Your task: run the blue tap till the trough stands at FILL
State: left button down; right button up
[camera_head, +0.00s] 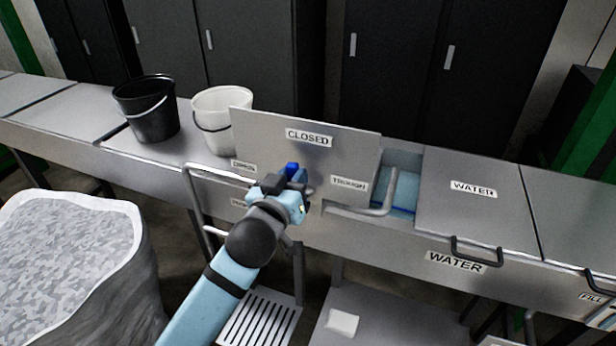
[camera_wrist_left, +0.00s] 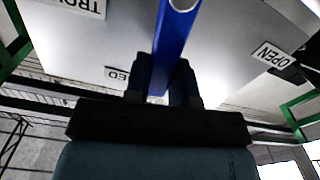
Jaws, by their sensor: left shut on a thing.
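The blue tap lever (camera_head: 292,168) stands at a grey upright panel (camera_head: 335,160) labelled CLOSED, with a TROUGH label to its right. My left gripper (camera_head: 288,180) is shut on the lever. The left wrist view shows the blue lever (camera_wrist_left: 174,45) between the fingers (camera_wrist_left: 165,85), with an OPEN label (camera_wrist_left: 268,54) to the right and part of a TROUGH label at upper left. The trough (camera_head: 402,160) opens right of the panel, with blue inside low down; its level is hard to read. A FILL label (camera_head: 591,297) shows at far right. My right gripper is not seen.
A black bucket (camera_head: 148,110) and a white bucket (camera_head: 212,112) stand on the counter left of the panel. A WATER lid (camera_head: 470,200) covers the counter to the right. A large grey speckled sack-like container (camera_head: 70,250) stands at lower left.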

pick_arm(q)
jog(key=shift+w+a+n, duration=0.1)
jog(key=shift+a+n, duration=0.2)
jog(key=shift+n, duration=0.4)
jog(key=shift+w+a+f+n+p, duration=0.2)
jog(key=shift+a+n+p, duration=0.3)
jog(key=shift+n, duration=0.4)
jog(key=shift+w+a+f+n+p, duration=0.1)
jog(key=shift+a+f+n+p, duration=0.3)
jog(key=shift+n, duration=0.5)
jog(key=shift+r, duration=0.1)
jog(key=c, duration=1)
grip_release()
jog(key=shift+o, duration=0.2)
